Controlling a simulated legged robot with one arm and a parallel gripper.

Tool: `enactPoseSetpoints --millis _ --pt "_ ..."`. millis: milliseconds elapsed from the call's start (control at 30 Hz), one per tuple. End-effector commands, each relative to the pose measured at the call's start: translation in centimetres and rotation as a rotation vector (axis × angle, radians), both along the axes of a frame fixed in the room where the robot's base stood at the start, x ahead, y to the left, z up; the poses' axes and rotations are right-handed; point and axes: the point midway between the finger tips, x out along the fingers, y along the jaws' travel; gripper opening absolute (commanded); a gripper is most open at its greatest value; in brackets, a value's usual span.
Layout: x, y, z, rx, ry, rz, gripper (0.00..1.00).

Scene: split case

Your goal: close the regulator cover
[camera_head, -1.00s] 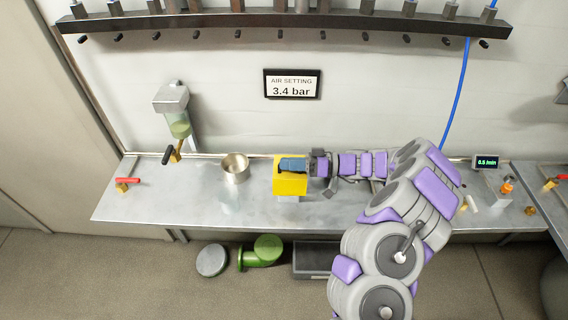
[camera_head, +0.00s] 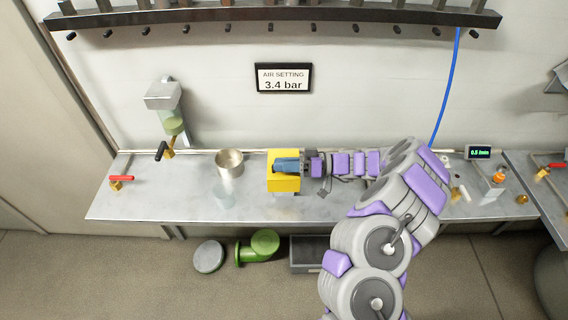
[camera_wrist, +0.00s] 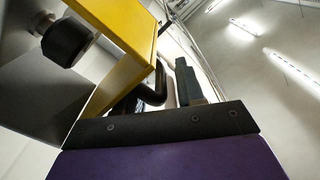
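The yellow regulator housing (camera_head: 284,184) stands on the bench in the head view. In the wrist view its yellow panel (camera_wrist: 125,30) slants across the upper left, with a black round knob (camera_wrist: 66,42) beside it. I cannot tell how far the cover is open. My gripper (camera_head: 290,165) reaches in from the right, its blue-grey end over the upper part of the yellow housing. In the wrist view a grey-green finger (camera_wrist: 187,82) stands up near the panel, and a black curved bar shows between them. The finger gap and any contact are unclear.
A red-handled valve (camera_head: 121,179) is at the bench's left end. A filter bowl unit (camera_head: 168,110) is on the wall. The bench front is mostly clear.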

Motion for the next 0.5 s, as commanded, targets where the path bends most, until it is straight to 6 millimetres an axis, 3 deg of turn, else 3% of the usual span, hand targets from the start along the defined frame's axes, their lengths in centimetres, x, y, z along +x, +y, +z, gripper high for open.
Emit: enactPoseSetpoints --millis 267,500 --pt "0.1 -1.8 0.0 -0.002 -0.001 -0.005 0.38" --pt "-0.1 -6.9 -0.1 -0.004 0.002 -0.004 0.38"
